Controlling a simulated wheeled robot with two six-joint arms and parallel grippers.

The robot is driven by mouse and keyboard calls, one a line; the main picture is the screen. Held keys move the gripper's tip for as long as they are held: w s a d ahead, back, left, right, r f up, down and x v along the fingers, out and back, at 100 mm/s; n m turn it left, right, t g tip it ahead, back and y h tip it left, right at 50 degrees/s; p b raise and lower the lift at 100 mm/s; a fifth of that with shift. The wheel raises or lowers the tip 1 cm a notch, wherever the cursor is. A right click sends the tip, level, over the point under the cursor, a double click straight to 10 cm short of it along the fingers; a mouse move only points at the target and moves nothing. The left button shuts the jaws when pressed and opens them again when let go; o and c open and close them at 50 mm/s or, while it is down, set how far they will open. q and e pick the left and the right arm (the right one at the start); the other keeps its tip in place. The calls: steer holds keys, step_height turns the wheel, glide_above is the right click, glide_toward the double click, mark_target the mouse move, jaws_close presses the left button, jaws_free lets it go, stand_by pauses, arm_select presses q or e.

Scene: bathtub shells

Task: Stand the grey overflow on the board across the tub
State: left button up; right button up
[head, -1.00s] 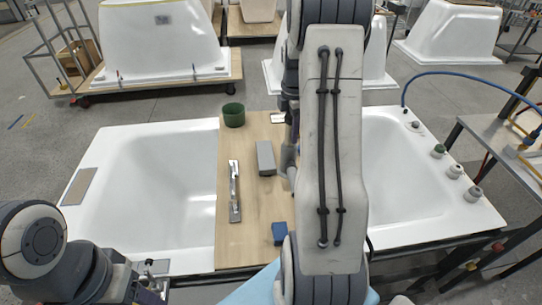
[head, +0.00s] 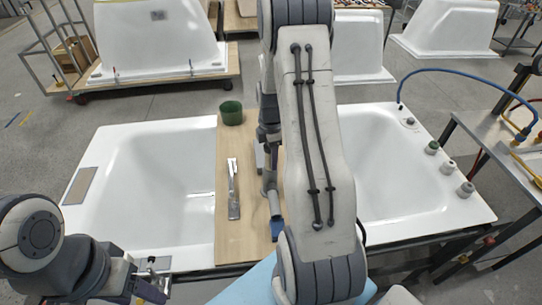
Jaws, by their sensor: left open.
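Several small fittings stand on the right rim of the tub (head: 480,212): one with a green top (head: 432,147), a pale grey one (head: 449,165) and a darker grey one (head: 466,188). The darker grey one looks like the grey overflow, but it is small. The wooden board (head: 240,245) lies across the tub. My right arm covers the board's right side; its wrist hangs over the board, and the fingers of my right gripper (head: 274,203) are too hidden to judge. My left gripper (head: 150,288) is open and empty at the bottom left, in front of the tub.
A blue hose (head: 460,74) arches over the right rim towards a metal table (head: 500,140). The board's front left is clear.

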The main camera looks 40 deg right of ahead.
steer(key=shift+o, duration=0.6)
steer(key=shift+r, duration=0.2)
step_height(320, 180, up, 12)
steer(key=shift+f+b, duration=0.15)
steer(key=shift+b, duration=0.65)
steer(key=s+a+r+m, duration=0.2)
steer(key=s+a, duration=0.1)
steer(key=a, duration=0.9)
steer(key=s+a+r+m, duration=0.1)
steer(key=s+a, duration=0.2)
steer(key=a, duration=0.9)
steer(key=s+a+m, duration=0.2)
steer(key=s+a, duration=0.3)
steer(key=s, duration=0.2)
steer(key=s+a+f+m+y, duration=0.1)
steer(key=s+a, duration=0.4)
steer(key=s, duration=0.3)
steer(key=shift+s+m, duration=0.15)
steer(key=shift+m, duration=0.25)
